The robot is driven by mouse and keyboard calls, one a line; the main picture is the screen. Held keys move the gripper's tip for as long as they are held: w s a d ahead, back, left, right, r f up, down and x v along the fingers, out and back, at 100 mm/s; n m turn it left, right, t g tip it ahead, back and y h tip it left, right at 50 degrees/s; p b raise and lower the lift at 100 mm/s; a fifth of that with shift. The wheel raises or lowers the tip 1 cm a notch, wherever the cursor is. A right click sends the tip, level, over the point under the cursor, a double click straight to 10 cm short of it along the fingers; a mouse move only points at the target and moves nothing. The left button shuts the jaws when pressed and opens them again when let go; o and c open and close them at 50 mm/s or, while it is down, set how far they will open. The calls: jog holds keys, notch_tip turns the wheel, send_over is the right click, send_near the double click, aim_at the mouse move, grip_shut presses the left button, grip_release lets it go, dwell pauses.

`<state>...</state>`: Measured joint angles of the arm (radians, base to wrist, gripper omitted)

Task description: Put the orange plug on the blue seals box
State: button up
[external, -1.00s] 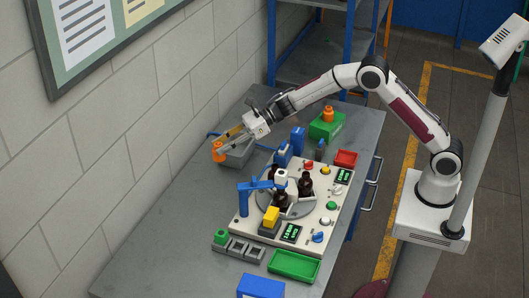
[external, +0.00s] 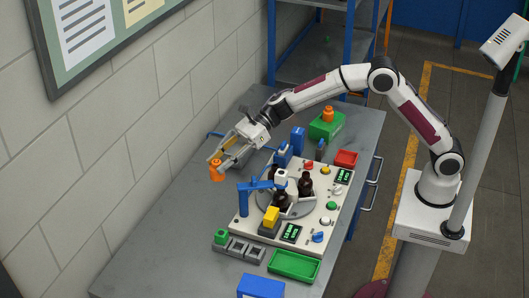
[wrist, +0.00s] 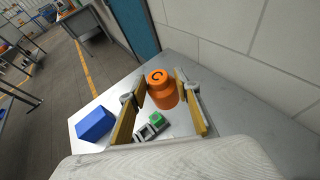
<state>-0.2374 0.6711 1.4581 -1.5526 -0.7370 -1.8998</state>
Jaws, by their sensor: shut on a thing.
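The orange plug (external: 216,172) is a stepped cylinder at my gripper's fingertips, left of the machine. My gripper (external: 222,161) is shut on it. In the wrist view the plug (wrist: 160,88) sits between the two yellowish finger pads (wrist: 158,100), its round top with a dark mark facing the camera. A plain blue box (external: 262,287) lies at the front of the bench, well away from the plug; it also shows in the wrist view (wrist: 94,123). No lettering on it is readable.
The machine panel (external: 240,228) with a turntable, brown bottles and a blue arm (external: 262,186) stands mid-bench. Grey blocks with a green piece (external: 221,236) and a green tray (external: 294,265) lie before it. Another orange piece (external: 328,114) tops a green box (external: 325,128). The front-left bench is clear.

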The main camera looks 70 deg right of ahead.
jog(key=s+a+n+g+y, duration=0.1)
jog(key=s+a+n+g, duration=0.25)
jog(key=s+a, duration=0.9)
jog(key=n+g, duration=0.3)
jog(key=g, duration=0.1)
send_over(262, 282)
jog(key=shift+y, duration=0.4)
jog(key=shift+f, duration=2.5)
jog(key=shift+f, duration=3.15)
jog(key=shift+f, duration=1.85)
jog(key=shift+f, duration=0.1)
